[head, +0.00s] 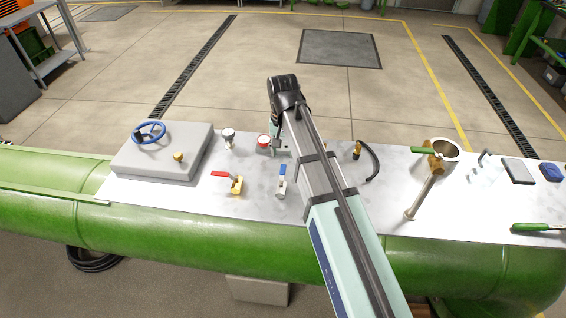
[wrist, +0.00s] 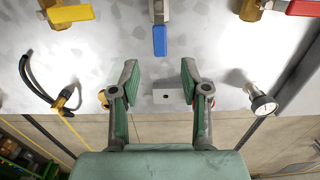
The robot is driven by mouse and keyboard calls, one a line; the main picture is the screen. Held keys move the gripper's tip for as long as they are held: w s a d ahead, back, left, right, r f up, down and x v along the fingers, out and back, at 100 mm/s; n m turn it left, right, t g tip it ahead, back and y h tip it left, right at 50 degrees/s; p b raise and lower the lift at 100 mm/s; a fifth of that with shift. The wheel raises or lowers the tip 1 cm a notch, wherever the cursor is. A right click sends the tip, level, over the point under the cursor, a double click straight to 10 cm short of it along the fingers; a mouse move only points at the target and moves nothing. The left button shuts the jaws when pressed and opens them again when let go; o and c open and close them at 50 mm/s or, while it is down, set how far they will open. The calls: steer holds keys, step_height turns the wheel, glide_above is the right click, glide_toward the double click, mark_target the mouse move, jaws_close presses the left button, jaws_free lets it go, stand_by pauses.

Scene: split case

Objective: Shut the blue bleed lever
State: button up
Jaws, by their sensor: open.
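The blue bleed lever (head: 282,169) sits on a small silver valve on the metal plate, left of my arm in the head view. Its handle points toward the far side of the plate. In the wrist view the blue lever (wrist: 159,41) hangs below its valve body (wrist: 160,12) at top centre, pointing toward my gripper. My gripper (wrist: 160,72) is open, its two green-grey fingers spread to either side below the lever tip. Nothing is between the fingertips, and they appear apart from the lever. In the head view my arm mostly hides the gripper.
A brass valve with a red lever (head: 220,174) stands left of the blue one. A yellow lever (wrist: 70,13) is on the other side in the wrist view. A gauge (wrist: 263,104), a black hose (head: 372,160) and a small bracket (wrist: 167,97) are nearby.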

mark_target(283, 169)
steer(key=shift+f+p, duration=0.8)
steer(key=shift+f, duration=2.75)
jaws_close()
